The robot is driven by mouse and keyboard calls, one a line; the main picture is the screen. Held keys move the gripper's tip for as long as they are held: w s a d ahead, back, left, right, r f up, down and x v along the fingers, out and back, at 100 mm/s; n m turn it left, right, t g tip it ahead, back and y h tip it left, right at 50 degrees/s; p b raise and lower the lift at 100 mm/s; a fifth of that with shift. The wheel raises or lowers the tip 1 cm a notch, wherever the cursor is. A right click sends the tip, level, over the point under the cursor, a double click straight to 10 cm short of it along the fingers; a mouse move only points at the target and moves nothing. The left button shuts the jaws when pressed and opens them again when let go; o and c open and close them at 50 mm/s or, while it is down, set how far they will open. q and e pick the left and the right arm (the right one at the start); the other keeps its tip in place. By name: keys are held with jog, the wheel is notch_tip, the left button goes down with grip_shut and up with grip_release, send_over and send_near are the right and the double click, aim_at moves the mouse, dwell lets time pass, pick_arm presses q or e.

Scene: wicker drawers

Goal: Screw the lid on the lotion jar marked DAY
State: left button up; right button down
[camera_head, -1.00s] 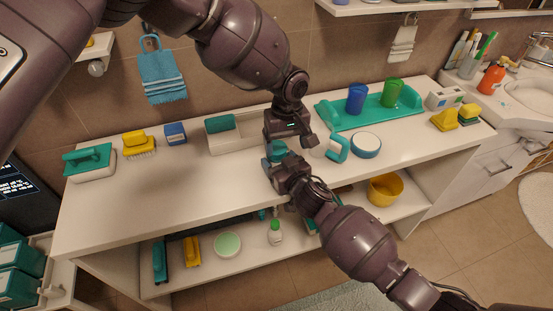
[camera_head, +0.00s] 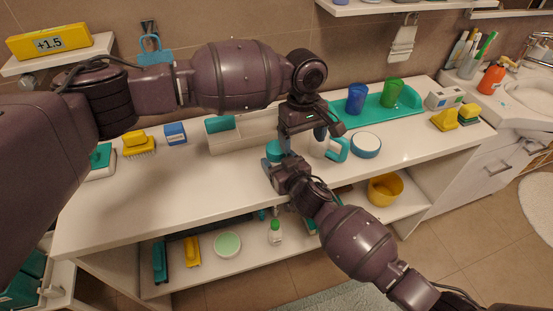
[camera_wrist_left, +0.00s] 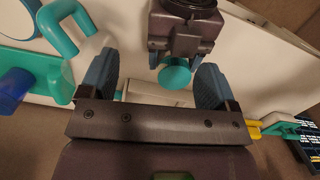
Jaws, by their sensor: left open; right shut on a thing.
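A round teal lid or top (camera_head: 276,147) shows at my right gripper (camera_head: 281,164), over the front middle of the white counter. The right gripper is shut on what seems to be the lotion jar; the jar body is mostly hidden and no DAY mark is readable. In the left wrist view the teal disc (camera_wrist_left: 174,76) shows between my left fingers, against the right gripper. My left gripper (camera_head: 312,138) is open and empty, above and slightly right of the teal disc. I cannot tell whether the disc is seated on the jar.
A teal handled object (camera_head: 339,149) and a round blue-rimmed dish (camera_head: 366,145) stand close on the right. Behind them is a teal tray (camera_head: 425,106) with blue and green cups. A white bin (camera_head: 228,143) stands behind left. The counter's front left is clear.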

aim_at(276, 147)
pick_arm(q)
jog(key=w+a+n, duration=0.1)
jog(key=a, duration=0.1)
jog(key=w+a+n, duration=0.1)
jog(key=a, duration=0.1)
jog(key=w+a+r+n+t, duration=0.1)
jog(key=w+a, duration=0.1)
jog(key=shift+f, duration=4)
jog(key=c, duration=0.9)
jog(key=m, duration=0.5)
jog(key=shift+c, duration=0.2)
jog(key=m, duration=0.5)
